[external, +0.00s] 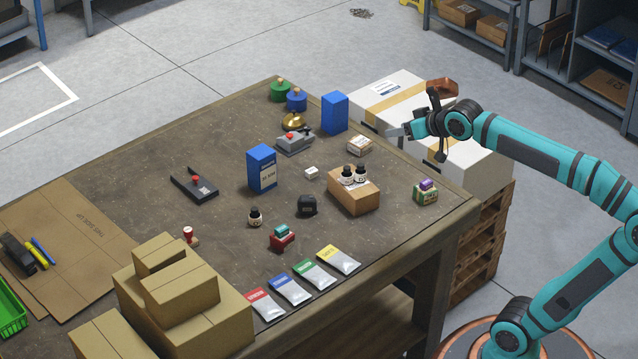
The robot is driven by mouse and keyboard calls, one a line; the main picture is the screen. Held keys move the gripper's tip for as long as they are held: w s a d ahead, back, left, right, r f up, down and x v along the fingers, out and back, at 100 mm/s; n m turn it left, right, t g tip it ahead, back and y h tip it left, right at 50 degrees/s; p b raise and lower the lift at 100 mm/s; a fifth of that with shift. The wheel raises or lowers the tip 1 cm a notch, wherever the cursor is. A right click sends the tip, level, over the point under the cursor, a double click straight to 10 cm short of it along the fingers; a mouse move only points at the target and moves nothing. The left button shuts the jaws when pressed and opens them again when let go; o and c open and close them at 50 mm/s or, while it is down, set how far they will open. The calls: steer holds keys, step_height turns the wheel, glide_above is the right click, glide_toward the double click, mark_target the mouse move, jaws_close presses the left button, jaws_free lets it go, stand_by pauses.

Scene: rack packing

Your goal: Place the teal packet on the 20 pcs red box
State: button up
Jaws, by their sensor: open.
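The small red box (281,243) stands on the workbench near its front middle; its lettering is too small to read. A small teal packet (281,231) appears to lie on top of it. My gripper (401,131) is open and appears empty, above the bench's far right edge. It is well up and to the right of the red box and teal packet, apart from both. The fingertips are small and partly hard to make out against the white carton behind.
Red, blue, green and yellow-topped sachets (314,275) lie in front of the red box. A cardboard box with dark bottles (357,196) and a green box with a purple packet (426,193) stand to the right. Brown cartons (185,307) crowd the front left.

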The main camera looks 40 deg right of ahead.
steer(key=s+d+t+h, duration=0.2)
steer(key=s+d+t, duration=0.3)
steer(key=s, duration=0.8)
steer(key=d+r, duration=0.1)
steer(key=d, duration=0.2)
steer(key=shift+t, duration=0.4)
